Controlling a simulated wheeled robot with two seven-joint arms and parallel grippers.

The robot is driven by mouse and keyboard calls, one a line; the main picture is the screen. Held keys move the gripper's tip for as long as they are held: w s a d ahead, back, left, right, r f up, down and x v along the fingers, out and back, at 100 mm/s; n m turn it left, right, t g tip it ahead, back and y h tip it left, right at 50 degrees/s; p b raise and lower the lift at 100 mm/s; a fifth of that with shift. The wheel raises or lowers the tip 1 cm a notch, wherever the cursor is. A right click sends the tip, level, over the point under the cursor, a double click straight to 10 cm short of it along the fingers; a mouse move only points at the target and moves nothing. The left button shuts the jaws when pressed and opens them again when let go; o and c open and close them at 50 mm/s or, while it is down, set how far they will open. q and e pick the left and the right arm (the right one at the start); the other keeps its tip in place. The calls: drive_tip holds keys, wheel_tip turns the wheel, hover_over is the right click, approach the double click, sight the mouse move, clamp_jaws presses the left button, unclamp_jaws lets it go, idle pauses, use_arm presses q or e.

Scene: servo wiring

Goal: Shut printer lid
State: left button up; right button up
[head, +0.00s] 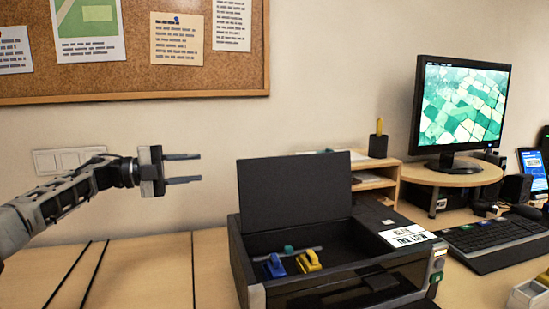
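The black printer (340,275) stands on the wooden desk in the head view. Its lid (295,190) is raised, standing upright at the back edge. Inside the open printer are a blue piece (274,266), a yellow piece (309,261) and a small green piece (289,250) by a grey bar. My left gripper (192,168) is open and empty, left of the lid, at about the height of its upper part and apart from it. Its two fingers point right. My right gripper does not show.
A monitor (462,105) on a wooden riser stands at the right, with a keyboard (490,238) before it. A wooden shelf (375,180) with a pen cup is behind the printer. A white container (528,296) is at the lower right.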

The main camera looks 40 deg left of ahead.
sight(254, 162)
use_arm(q)
drive_tip(key=p+x, duration=0.3)
drive_tip(key=x, duration=1.2)
drive_tip(key=shift+s+d+r+p, duration=0.15)
drive_tip(key=shift+s+p, duration=0.05)
drive_tip(key=shift+p, duration=0.1)
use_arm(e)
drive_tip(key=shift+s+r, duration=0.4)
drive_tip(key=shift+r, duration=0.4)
use_arm(q)
clamp_jaws()
